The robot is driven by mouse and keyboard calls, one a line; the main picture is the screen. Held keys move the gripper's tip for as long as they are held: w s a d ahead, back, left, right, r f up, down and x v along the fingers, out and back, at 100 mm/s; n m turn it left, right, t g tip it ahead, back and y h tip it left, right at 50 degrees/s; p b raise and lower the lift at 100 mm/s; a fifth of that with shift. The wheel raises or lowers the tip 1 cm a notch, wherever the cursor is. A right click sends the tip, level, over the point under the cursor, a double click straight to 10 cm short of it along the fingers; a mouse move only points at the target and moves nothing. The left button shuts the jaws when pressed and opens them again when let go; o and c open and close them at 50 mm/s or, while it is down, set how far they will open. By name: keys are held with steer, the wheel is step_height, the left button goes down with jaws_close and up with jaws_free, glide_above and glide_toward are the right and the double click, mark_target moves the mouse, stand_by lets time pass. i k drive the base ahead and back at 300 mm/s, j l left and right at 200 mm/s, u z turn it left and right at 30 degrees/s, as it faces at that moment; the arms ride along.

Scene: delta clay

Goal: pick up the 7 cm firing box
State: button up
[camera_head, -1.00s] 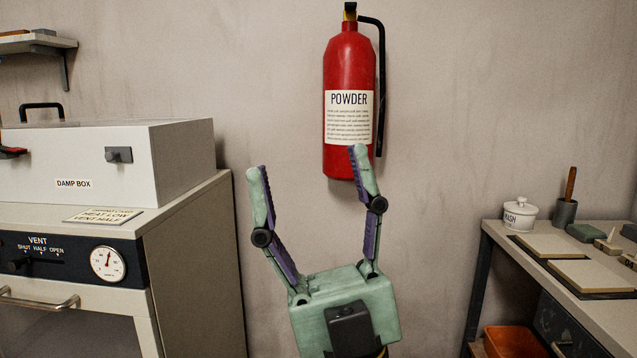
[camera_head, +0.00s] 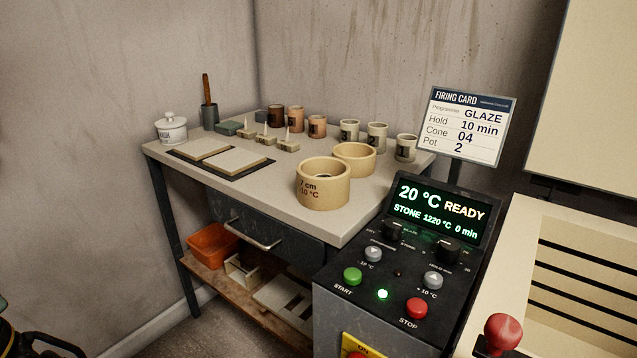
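The 7 cm firing box is a round, pale tan open-topped ring (camera_head: 335,190) on the worktop in the head view, near the front edge. My gripper's fingers are out of this view. Only small green and dark parts, probably of my arm, show at the lower left edge.
The worktop (camera_head: 285,205) also holds pale tiles, small cups and a white lidded pot (camera_head: 172,130). A control panel (camera_head: 395,290) with a lit display stands right of the worktop. An orange bin (camera_head: 210,243) sits on the shelf below.

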mark_target(321, 194)
steer(key=j, duration=0.65)
steer(key=i+j, duration=0.1)
steer(key=j, duration=0.55)
steer(key=i+z, duration=0.05)
